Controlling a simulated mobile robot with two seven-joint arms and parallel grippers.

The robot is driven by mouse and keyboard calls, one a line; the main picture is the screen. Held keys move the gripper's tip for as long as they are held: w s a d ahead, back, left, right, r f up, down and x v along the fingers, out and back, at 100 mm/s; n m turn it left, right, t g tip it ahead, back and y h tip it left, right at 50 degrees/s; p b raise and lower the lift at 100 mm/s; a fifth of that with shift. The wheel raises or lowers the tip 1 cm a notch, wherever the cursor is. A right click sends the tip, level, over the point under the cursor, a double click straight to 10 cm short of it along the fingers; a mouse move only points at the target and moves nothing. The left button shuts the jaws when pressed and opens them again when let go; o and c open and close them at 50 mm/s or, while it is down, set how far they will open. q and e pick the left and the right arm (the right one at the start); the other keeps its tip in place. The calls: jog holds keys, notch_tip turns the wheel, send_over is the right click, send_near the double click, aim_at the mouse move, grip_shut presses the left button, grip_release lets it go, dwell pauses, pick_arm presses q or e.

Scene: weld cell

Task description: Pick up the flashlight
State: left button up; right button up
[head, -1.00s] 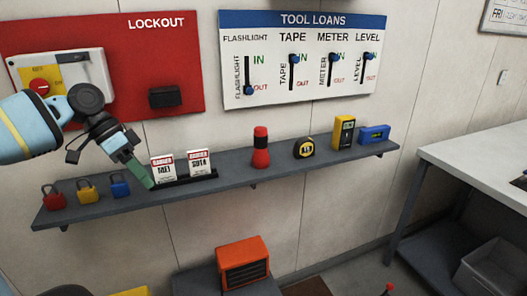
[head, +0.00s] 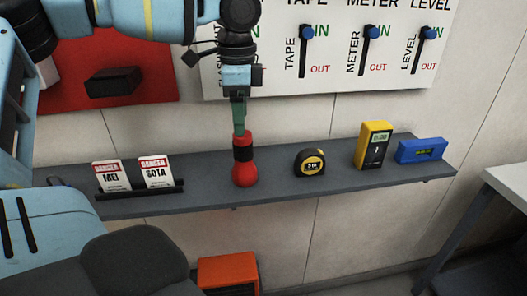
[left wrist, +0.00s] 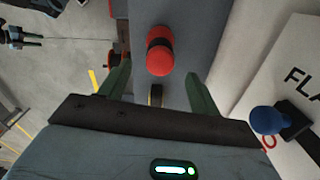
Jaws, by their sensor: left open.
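The flashlight (head: 244,174), red with a black band, stands upright on the grey wall shelf (head: 212,200). My left gripper (head: 239,132) points down at its top from above, with its green fingers seen edge-on there. In the left wrist view the flashlight (left wrist: 160,61) shows ahead, between the lines of the two spread green fingers (left wrist: 160,76), and nothing is gripped. Whether the fingertips reach beside its top is hard to tell.
Two danger tags (head: 134,174) stand in a black holder left of the flashlight. A tape measure (head: 310,162), a yellow meter (head: 373,145) and a blue level (head: 421,150) stand to the right. The tool loans board (head: 340,83) is on the wall behind.

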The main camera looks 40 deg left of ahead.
aim_at(243, 144)
pick_arm(q)
jog(key=shift+s+r, duration=0.15)
jog(key=shift+s, duration=0.2)
jog(key=shift+s+f, duration=0.15)
jog(key=shift+f, duration=1.15)
jog(key=shift+w+f, duration=0.2)
jog(key=f, duration=0.4)
jog(key=shift+w+f, duration=0.1)
jog(key=shift+w, duration=0.3)
jog(key=shift+f+p, duration=0.3)
pick_arm(e)
jog(key=shift+s+r, duration=0.1)
jog(key=shift+r, duration=0.2)
jog(key=shift+s, duration=0.1)
